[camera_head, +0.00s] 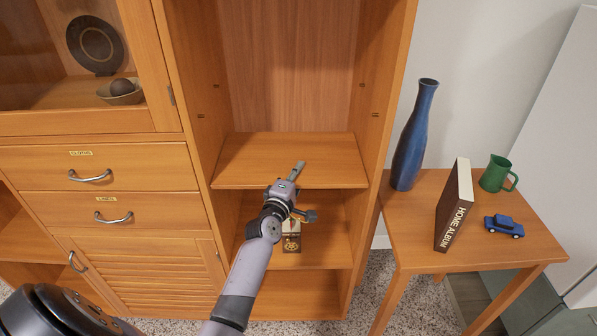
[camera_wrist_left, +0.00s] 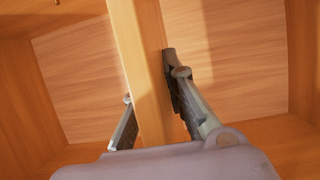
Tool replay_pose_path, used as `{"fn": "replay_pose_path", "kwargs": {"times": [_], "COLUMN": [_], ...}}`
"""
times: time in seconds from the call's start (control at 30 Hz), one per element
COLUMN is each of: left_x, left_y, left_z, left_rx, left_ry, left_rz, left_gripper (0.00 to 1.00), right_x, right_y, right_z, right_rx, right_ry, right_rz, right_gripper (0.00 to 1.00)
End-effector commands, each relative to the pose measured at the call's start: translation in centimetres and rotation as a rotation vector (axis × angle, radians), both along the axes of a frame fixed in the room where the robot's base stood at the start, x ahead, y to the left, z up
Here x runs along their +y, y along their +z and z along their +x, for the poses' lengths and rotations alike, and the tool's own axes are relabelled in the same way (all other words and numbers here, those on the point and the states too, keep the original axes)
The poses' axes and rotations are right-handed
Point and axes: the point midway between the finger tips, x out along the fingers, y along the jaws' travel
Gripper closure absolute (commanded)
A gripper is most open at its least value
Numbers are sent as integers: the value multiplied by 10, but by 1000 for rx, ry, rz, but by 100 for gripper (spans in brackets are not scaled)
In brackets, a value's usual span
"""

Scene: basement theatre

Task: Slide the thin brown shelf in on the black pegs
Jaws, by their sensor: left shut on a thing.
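The thin brown shelf (camera_head: 250,160) lies about level inside the open bay of the wooden cabinet, its front edge toward me. It also shows edge-on in the left wrist view (camera_wrist_left: 142,70). My left gripper (camera_head: 303,190) is shut on its front edge, right of the middle, one finger above and one below; in the wrist view the fingers (camera_wrist_left: 150,115) lie on either side of the board. Small black pegs show on the left wall (camera_head: 200,116) and the right wall (camera_head: 375,114), higher in the picture than the shelf. Whether any pegs touch the shelf is hidden. My right gripper is not in view.
Drawers (camera_head: 130,212) adjoin on the left. At right, a side table (camera_head: 410,240) holds a blue vase (camera_head: 412,140), an upright album (camera_head: 455,205), a green mug (camera_head: 494,174) and a blue toy car (camera_head: 504,227).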

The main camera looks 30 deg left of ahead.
Motion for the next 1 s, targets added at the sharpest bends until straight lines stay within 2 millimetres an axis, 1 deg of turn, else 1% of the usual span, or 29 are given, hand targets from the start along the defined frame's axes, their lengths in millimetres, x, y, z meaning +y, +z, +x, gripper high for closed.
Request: {"fn": "replay_pose_path", "kwargs": {"times": [0.07, 0.1, 0.4, 0.63, 0.67, 0.77, 0.87, 0.97, 1.0], "left_x": [1, 1, 1, 0, 0, -1, -3, -5, -6], "left_y": [4, 4, 2, 1, -3, -3, -3, -3, -3], "left_z": [0, 0, 0, 0, -1, -3, -13, -29, -38], "left_rx": [-7, -7, -3, -1, 7, 6, 5, 4, 4], "left_ry": [2, 2, 1, 1, -1, -1, -1, 1, 1], "left_rz": [3, 3, 1, 0, -3, -2, -3, -2, -1], "left_gripper": [100, 86, 66, 65, 65, 65, 65, 65, 65], "right_x": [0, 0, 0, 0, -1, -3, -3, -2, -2], "right_y": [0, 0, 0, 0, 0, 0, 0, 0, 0], "right_z": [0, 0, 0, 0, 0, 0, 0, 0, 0], "right_rx": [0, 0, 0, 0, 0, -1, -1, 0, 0], "right_ry": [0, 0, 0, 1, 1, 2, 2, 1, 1], "right_rz": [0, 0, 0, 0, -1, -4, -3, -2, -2], "right_gripper": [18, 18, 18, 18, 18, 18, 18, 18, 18]}}
